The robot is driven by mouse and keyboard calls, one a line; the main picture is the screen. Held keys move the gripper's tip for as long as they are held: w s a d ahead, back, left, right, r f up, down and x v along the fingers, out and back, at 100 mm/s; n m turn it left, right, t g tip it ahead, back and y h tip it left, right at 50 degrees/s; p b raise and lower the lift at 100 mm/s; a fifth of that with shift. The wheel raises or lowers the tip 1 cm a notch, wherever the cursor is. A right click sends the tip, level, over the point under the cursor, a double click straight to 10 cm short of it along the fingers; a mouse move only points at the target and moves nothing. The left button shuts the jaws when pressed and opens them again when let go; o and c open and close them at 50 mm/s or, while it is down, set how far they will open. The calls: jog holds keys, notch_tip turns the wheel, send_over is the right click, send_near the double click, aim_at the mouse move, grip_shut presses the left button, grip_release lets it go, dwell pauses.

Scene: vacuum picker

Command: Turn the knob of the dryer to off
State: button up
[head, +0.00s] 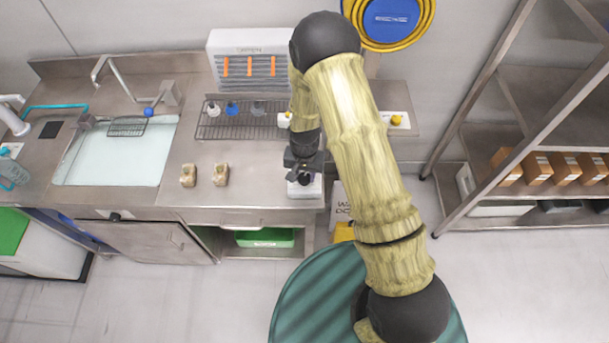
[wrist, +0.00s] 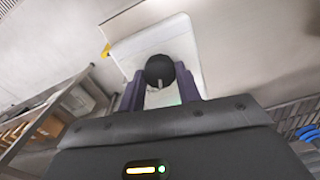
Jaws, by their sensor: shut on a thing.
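The round black knob (wrist: 160,69) sits on a white device, which I take to be the dryer (wrist: 185,42), in the wrist view. The knob has a pale pointer mark on its lower side. My gripper (wrist: 160,88) has its two dark fingers on either side of the knob and is shut on it. In the head view my gripper (head: 303,165) is low over the white dryer (head: 307,188) at the counter's right front edge. The knob is hidden there by my gripper. The off marking cannot be read.
A wire rack (head: 230,120) with several small flasks stands left of my arm. Two beige blocks (head: 220,175) lie on the counter (head: 165,195). A sink (head: 115,150) is at the left. A metal shelf (head: 490,165) with boxes stands at the right.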

aim_at(304, 176)
jog(key=n+b, duration=0.2)
jog(key=n, duration=0.3)
jog(key=shift+f+n+b, duration=0.1)
jog(key=shift+n+b, duration=0.2)
jog(key=shift+b, duration=0.05)
jog(key=n+b, duration=0.1)
jog(key=n, duration=0.4)
jog(key=shift+n+b, duration=0.3)
jog(key=o, duration=1)
jog(key=shift+c, duration=0.2)
jog(key=shift+r, duration=0.2)
notch_tip(304, 176, up, 17)
jog(key=b, duration=0.2)
jog(key=shift+r+b, duration=0.15)
jog(key=shift+b, duration=0.2)
